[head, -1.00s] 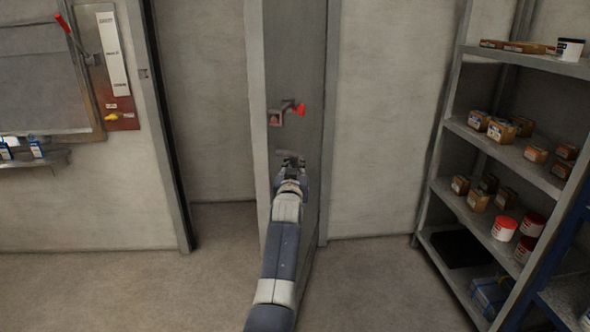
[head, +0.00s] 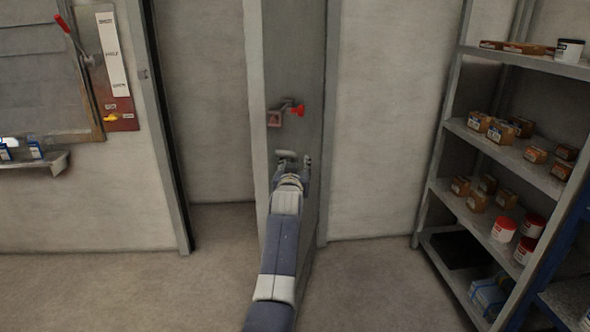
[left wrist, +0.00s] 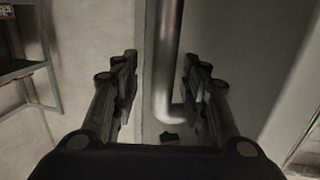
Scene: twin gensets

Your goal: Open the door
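The grey door (head: 305,60) stands swung open in the head view, its edge toward me and the doorway (head: 208,110) open to its left. A latch with a red end (head: 298,110) sits on its face. Just below, a bar handle (head: 287,155) is partly hidden by my left gripper (head: 293,164). In the left wrist view, the gripper's (left wrist: 158,85) fingers are spread wide, with the vertical metal bar handle (left wrist: 168,60) between them; neither finger appears to touch it. My right gripper is not in view.
A shelf rack (head: 452,130) with boxes and tubs stands at the right. A wall panel with a red-handled lever (head: 118,70) and a small ledge (head: 60,163) are at the left. The floor (head: 110,290) is clear at left and between door and rack.

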